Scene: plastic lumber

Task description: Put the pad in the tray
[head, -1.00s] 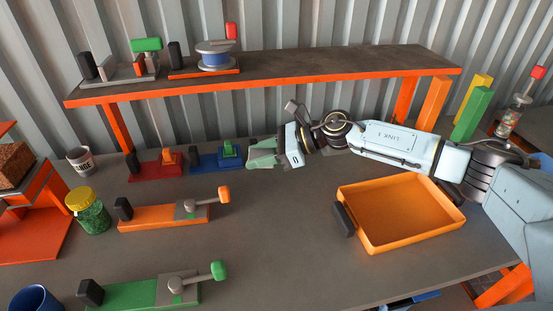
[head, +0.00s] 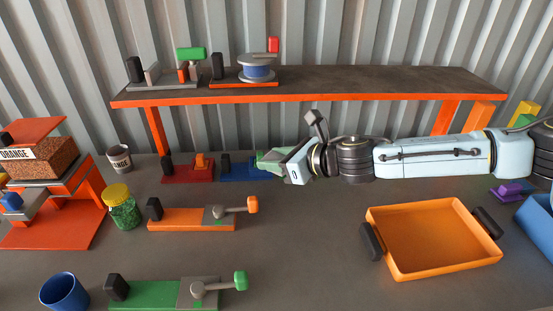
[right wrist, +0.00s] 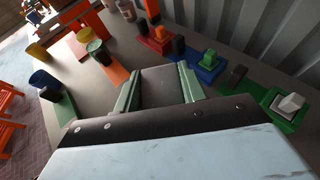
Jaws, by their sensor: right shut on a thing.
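My right gripper (head: 272,158) reaches in from the right over the back of the bench, close beside the blue fixture. In the right wrist view its green fingers (right wrist: 160,90) stand apart on either side of a flat dark grey piece (right wrist: 162,84), which looks like the pad, and grip it. The pad can hardly be made out in the head view. The orange tray (head: 435,240) with dark handles lies on the bench at the right, nearer the front than the gripper, and looks empty. My left gripper is out of view.
A blue fixture (head: 238,172) and a red fixture (head: 185,170) stand at the back, with an orange one (head: 185,220) and a green one (head: 160,294) nearer. A raised shelf (head: 330,84) runs behind. The bench between the fixtures and the tray is clear.

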